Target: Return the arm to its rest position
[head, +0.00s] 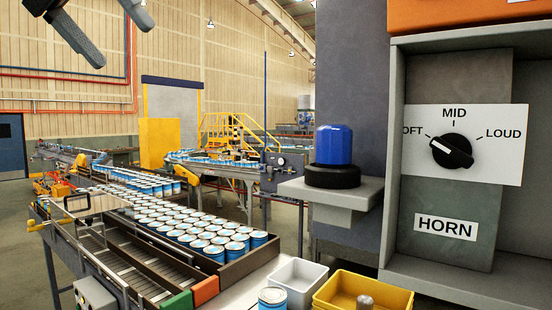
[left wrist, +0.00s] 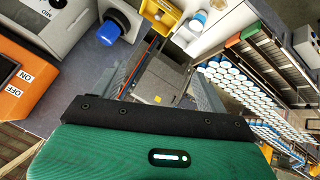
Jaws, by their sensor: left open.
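My left gripper (head: 122,44) is at the top left of the head view, high up in the air. Its two dark grey fingers are spread apart with nothing between them. It is well clear of the conveyor and of the horn panel. In the left wrist view, the green hand casing (left wrist: 165,150) fills the bottom and no held thing shows. My right gripper is not in view. The black horn knob (head: 452,151) sits on a white plate marked MID and LOUD, above a HORN label (head: 445,227); the first word is partly cut off.
A blue dome (head: 333,145) on a black base stands on a grey shelf (head: 340,192); it also shows in the left wrist view (left wrist: 108,32). Many cans (head: 190,228) fill the conveyor. White (head: 300,272) and yellow (head: 370,290) bins stand at the front. An orange ON/OFF box (left wrist: 18,85) is at left.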

